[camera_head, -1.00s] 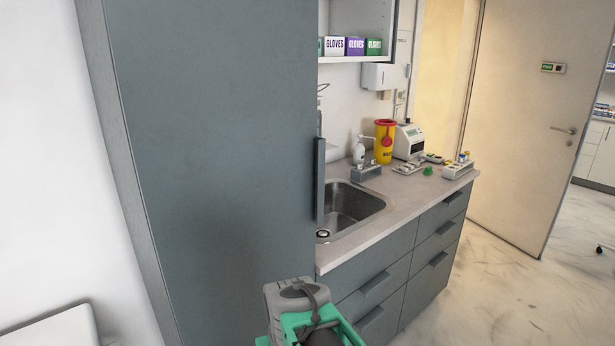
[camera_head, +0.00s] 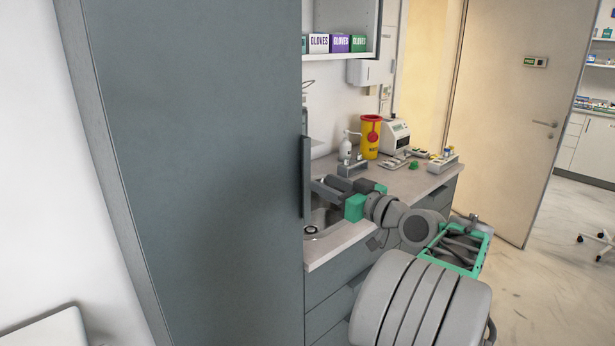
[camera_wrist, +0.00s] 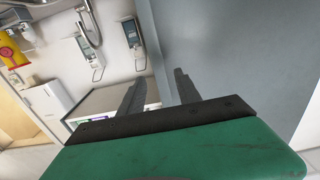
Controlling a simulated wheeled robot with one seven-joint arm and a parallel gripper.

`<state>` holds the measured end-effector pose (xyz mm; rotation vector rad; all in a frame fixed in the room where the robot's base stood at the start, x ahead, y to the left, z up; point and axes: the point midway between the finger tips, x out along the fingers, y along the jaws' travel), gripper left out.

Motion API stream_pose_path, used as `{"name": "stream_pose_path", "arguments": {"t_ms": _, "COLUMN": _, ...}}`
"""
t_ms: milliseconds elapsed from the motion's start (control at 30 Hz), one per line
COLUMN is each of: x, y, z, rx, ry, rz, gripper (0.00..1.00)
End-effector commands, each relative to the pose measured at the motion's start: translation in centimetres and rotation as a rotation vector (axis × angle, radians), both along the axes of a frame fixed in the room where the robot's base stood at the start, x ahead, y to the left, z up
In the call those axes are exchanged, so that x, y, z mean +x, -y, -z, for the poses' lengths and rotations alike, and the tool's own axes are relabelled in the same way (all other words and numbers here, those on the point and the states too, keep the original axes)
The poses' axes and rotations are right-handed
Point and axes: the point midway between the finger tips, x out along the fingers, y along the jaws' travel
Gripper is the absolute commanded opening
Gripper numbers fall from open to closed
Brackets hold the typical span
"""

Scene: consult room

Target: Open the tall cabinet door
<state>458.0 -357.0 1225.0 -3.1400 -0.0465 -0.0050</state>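The tall cabinet's grey-blue door (camera_head: 200,170) fills the left half of the head view and looks shut. Its upright bar handle (camera_head: 306,180) is on the door's right edge. My gripper (camera_head: 320,188) points left at the handle from the right, over the sink, with its tips close to the bar. In the wrist view, the two dark fingers of my gripper (camera_wrist: 160,88) stand apart with nothing seen between them. The cabinet's grey face (camera_wrist: 240,60) is beyond them on the right. I cannot pick out the handle in the wrist view.
The sink (camera_head: 322,220) and worktop (camera_head: 400,184) lie below and beside my arm. A yellow bin (camera_head: 370,145) and a soap pump (camera_head: 346,148) stand behind it. Glove boxes (camera_head: 339,43) sit on the shelf. A room door (camera_head: 500,120) stands at the right.

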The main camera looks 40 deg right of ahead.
Motion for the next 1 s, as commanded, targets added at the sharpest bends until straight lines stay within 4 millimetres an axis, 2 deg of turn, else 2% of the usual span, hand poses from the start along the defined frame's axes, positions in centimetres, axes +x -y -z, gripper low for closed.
{"name": "stream_pose_path", "arguments": {"t_ms": 300, "x": 5.7, "y": -0.3, "z": -0.3, "rx": -0.002, "ry": -0.001, "rz": -0.003, "gripper": 0.4}}
{"name": "stream_pose_path", "arguments": {"t_ms": 433, "x": 7.2, "y": -0.3, "z": -0.1, "rx": -0.002, "ry": -0.001, "rz": -0.001, "gripper": 0.4}}
{"name": "stream_pose_path", "arguments": {"t_ms": 700, "x": 7.5, "y": -0.2, "z": 0.1, "rx": -0.002, "ry": -0.002, "rz": 0.002, "gripper": 0.4}}
{"name": "stream_pose_path", "arguments": {"t_ms": 1000, "x": 7.5, "y": -0.3, "z": 0.1, "rx": -0.002, "ry": -0.002, "rz": 0.001, "gripper": 0.16}}
